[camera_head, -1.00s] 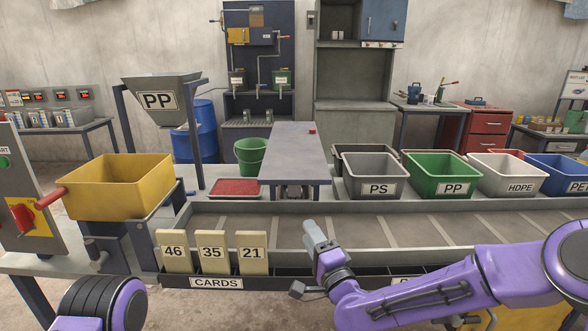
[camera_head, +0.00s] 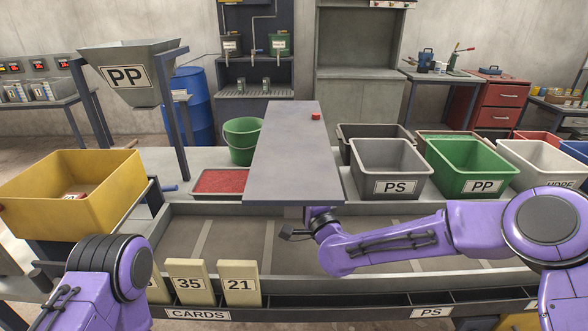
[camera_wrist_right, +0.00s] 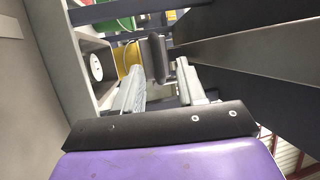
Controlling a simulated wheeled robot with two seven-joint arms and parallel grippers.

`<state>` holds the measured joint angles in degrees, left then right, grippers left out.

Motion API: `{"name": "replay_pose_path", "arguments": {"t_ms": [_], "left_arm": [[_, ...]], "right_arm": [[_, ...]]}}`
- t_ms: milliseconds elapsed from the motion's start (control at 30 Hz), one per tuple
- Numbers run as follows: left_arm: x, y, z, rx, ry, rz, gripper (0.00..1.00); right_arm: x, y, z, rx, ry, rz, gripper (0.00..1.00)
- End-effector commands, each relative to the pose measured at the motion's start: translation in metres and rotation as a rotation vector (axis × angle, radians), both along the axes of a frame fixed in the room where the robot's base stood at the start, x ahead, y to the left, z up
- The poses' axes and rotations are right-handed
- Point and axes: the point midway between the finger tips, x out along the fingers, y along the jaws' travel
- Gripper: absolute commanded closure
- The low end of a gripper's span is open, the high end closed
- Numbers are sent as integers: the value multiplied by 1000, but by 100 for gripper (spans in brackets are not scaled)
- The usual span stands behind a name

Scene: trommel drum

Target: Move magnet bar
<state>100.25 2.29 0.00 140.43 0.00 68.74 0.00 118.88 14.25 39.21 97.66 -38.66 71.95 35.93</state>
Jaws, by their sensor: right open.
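A long grey slab (camera_head: 293,155) with a small red block on top juts over the conveyor; it appears to be the magnet bar. My right gripper (camera_head: 318,213) is at its front end, with its fingers hidden beneath it in the head view. In the right wrist view, the right gripper (camera_wrist_right: 163,76) is open. A dark grey block, like a handle (camera_wrist_right: 156,58), shows ahead between the fingertips; I cannot tell whether they touch it. Of my left arm only a purple joint shows, at lower left; the left gripper is out of view.
A red tray (camera_head: 222,183) and a green bucket (camera_head: 242,140) stand left of the slab. PS (camera_head: 392,187) and PP (camera_head: 482,187) bins stand to the right. A yellow bin (camera_head: 85,215) is at left. Number cards (camera_head: 238,284) stand along the front edge. The conveyor belt (camera_head: 235,240) is bare.

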Motion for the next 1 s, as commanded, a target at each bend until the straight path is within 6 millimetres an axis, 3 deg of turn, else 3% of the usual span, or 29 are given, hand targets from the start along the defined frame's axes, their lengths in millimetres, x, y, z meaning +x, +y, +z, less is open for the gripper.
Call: {"name": "replay_pose_path", "arguments": {"t_ms": [100, 233, 600, 667, 733, 1000], "left_arm": [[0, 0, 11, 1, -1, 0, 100], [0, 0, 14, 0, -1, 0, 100], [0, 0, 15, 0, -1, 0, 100], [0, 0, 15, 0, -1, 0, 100], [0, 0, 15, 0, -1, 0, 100], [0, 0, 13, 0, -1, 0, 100]], "right_arm": [[23, 10, 7, -1, 0, -1, 60], [40, 16, 10, -1, 0, -1, 60], [49, 19, 10, 0, 1, -3, 60], [49, 19, 10, 0, 1, -3, 76], [49, 19, 10, 0, 1, -3, 99], [48, 20, 9, 1, 0, -1, 100]]}}
